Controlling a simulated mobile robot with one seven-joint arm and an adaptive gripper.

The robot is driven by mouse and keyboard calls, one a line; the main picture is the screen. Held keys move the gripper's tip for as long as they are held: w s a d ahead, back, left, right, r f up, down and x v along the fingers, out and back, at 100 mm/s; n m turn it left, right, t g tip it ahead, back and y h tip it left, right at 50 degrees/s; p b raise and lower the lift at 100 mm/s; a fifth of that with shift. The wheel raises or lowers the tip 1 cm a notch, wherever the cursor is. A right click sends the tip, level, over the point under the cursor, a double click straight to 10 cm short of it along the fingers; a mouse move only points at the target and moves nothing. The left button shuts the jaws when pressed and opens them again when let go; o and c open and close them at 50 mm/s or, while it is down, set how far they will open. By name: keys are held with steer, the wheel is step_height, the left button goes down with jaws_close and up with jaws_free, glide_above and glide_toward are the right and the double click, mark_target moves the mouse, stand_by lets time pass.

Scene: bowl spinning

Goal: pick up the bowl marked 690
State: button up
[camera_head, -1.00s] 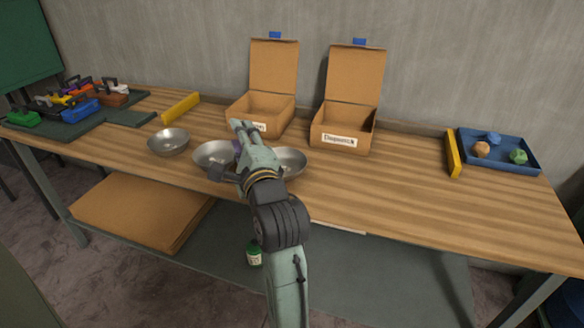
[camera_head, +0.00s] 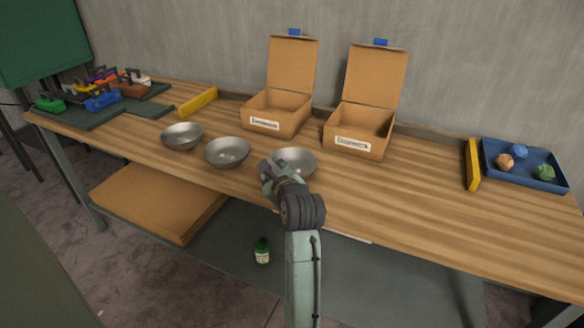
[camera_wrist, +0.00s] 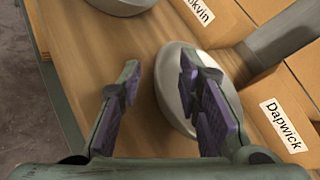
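Three metal bowls stand in a row along the front of the wooden table: a left bowl (camera_head: 182,137), a middle bowl (camera_head: 227,152) and a right bowl (camera_head: 298,158). No number is readable on any of them, so I cannot tell which is 690. My gripper (camera_head: 269,165) is at the near-left side of the right bowl and hides part of it. In the wrist view my gripper (camera_wrist: 158,66) is open, its purple-padded fingers apart. One finger overlaps a pale bowl (camera_wrist: 172,88); the other is left of it. Contact cannot be told.
Two open cardboard boxes, left (camera_head: 277,112) and right (camera_head: 359,130), stand behind the bowls. A yellow bar (camera_head: 473,165) and a blue tray (camera_head: 525,182) with coloured pieces are at the right. A yellow bar (camera_head: 198,102) lies back left. The right-hand tabletop is largely clear.

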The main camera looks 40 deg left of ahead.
steer(key=x, duration=0.3)
steer(key=shift+w+a+p, duration=0.1)
steer(key=shift+w+p, duration=0.15)
steer(key=shift+p, duration=0.05)
jaws_close()
stand_by(0.4)
